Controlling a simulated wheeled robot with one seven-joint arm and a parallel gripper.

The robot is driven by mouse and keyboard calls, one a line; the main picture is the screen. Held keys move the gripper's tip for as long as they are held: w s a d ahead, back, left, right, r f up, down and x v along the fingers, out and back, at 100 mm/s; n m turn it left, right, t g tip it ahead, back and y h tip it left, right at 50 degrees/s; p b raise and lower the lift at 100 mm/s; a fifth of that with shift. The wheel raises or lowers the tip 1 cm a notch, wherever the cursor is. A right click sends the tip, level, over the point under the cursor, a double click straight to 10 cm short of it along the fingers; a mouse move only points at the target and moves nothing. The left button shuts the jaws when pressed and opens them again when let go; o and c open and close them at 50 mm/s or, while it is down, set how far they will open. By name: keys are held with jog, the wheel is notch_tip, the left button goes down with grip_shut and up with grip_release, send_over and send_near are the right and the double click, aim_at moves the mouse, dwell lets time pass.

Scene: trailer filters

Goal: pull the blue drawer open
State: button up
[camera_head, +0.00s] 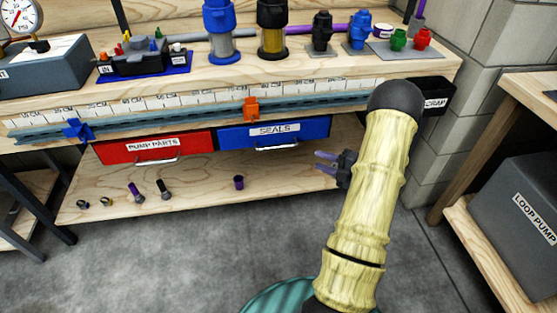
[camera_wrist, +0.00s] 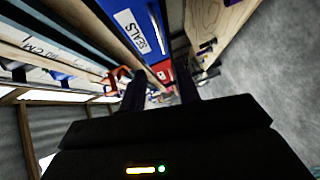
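The blue drawer (camera_head: 315,129), labelled SEALS, hangs under the workbench, right of the red drawer. Its front looks level with the red one and it appears shut. Its pale bar handle (camera_head: 276,148) runs along the lower edge. My gripper (camera_head: 322,162) is to the right of and slightly below the handle, with two purple fingers spread apart, pointing left, and nothing between them. The wrist view shows the fingers (camera_wrist: 160,88) apart too, with the blue drawer (camera_wrist: 128,12) and its label beyond them at the top. The fingers do not appear to touch the handle.
The red PUMP PARTS drawer (camera_head: 190,148) is beside the blue one. An orange clip (camera_head: 251,110) sits on the rail above. The lower shelf (camera_head: 210,185) holds several small parts, including a purple cup (camera_head: 239,182). A black SCRAP bin (camera_head: 437,98) hangs at the bench's right end.

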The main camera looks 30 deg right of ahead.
aim_at(278, 147)
jog(key=shift+s+f, duration=0.2)
jog(key=shift+s, duration=0.05)
jog(key=b+x, duration=0.4)
jog(key=x, duration=1.3)
jog(key=shift+w+a+r+b, duration=0.15)
jog(key=shift+w+b, duration=0.05)
jog(key=shift+b, duration=0.2)
grip_shut()
